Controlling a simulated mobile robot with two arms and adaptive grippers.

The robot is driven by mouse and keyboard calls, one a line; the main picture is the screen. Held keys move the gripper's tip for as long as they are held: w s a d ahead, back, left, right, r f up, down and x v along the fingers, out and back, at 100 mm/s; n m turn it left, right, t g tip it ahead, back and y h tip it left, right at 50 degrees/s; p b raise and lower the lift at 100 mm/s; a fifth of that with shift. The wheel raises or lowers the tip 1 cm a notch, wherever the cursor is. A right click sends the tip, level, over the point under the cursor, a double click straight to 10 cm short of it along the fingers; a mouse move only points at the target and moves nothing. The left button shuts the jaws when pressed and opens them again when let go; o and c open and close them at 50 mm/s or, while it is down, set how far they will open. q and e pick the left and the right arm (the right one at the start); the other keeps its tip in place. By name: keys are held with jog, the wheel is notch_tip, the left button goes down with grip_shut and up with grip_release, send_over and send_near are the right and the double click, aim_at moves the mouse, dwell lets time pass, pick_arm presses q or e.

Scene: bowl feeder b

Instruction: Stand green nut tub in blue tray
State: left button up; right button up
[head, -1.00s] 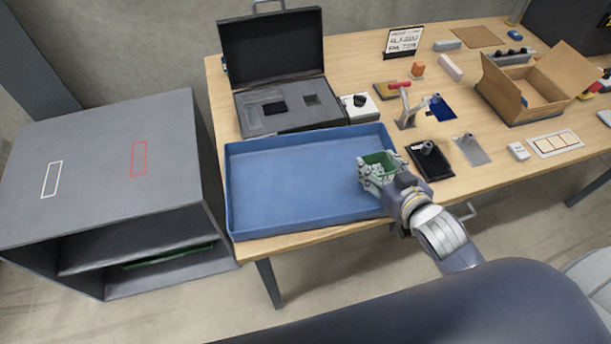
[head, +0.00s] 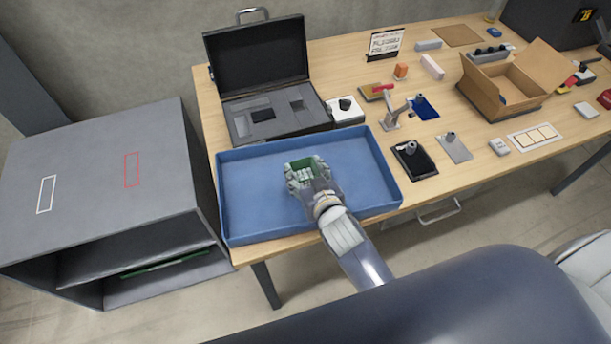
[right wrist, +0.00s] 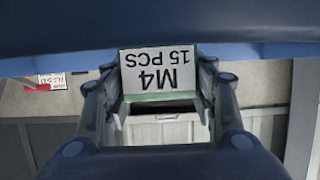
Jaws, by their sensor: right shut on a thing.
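The small green nut tub (head: 306,165) is in my right gripper (head: 304,174), over the middle of the blue tray (head: 250,207). My right fingers are shut on the tub from its two sides. In the right wrist view, the tub's white label (right wrist: 160,70), reading "M4 15 PCS", shows upside down between my fingers. My fingers hide much of the tub in the head view. I cannot tell whether its base touches the tray floor. Otherwise the tray looks empty. My left gripper is not in view.
An open black case (head: 277,122) stands behind the tray. A black plate (head: 414,160) and a metal clamp-like fixture (head: 392,118) are to its right, with an open cardboard box (head: 510,88) beyond. A grey shelf unit (head: 100,190) stands left of the table.

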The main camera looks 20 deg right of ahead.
jog(key=shift+f, duration=1.5)
jog(key=o, duration=1.1)
jog(key=shift+c, duration=0.2)
jog(key=shift+r, duration=0.15)
jog(key=b+v, duration=0.1)
jog(key=v, duration=0.9)
jog(key=shift+s, duration=0.2)
jog(key=shift+v, duration=0.9)
jog(key=shift+d+r, duration=0.1)
